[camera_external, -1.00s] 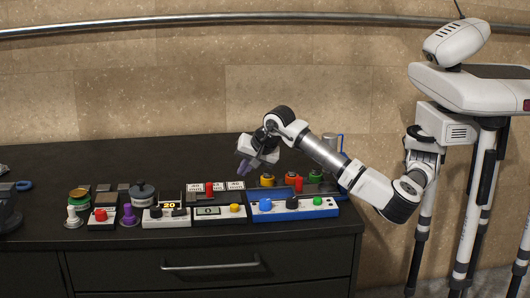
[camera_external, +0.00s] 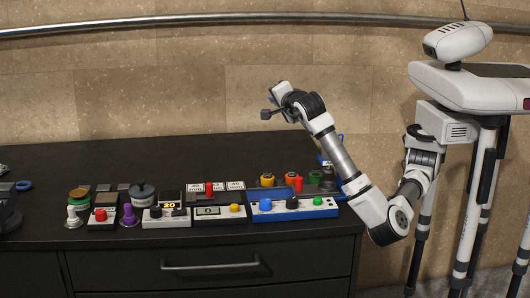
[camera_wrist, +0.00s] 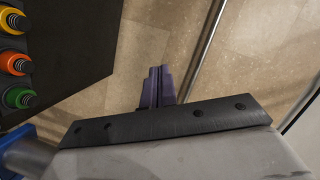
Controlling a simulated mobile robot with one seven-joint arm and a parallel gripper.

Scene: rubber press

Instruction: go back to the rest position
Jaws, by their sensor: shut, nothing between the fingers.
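My gripper shows in the wrist view (camera_wrist: 158,86) as purple fingers pressed together, with nothing between them. In the external view my arm is folded up above the right part of the black cabinet. My gripper's end (camera_external: 276,92) is small there and partly hidden by my wrist, well clear of the devices below. In the wrist view the wall lies behind the fingers.
The black cabinet top (camera_external: 230,150) carries a row of control devices along its front. The blue-based panel (camera_external: 290,210) with knobs is closest below my arm. Yellow, orange and green knobs (camera_wrist: 14,62) show at the wrist view's left. A metal rail (camera_external: 200,20) runs along the wall.

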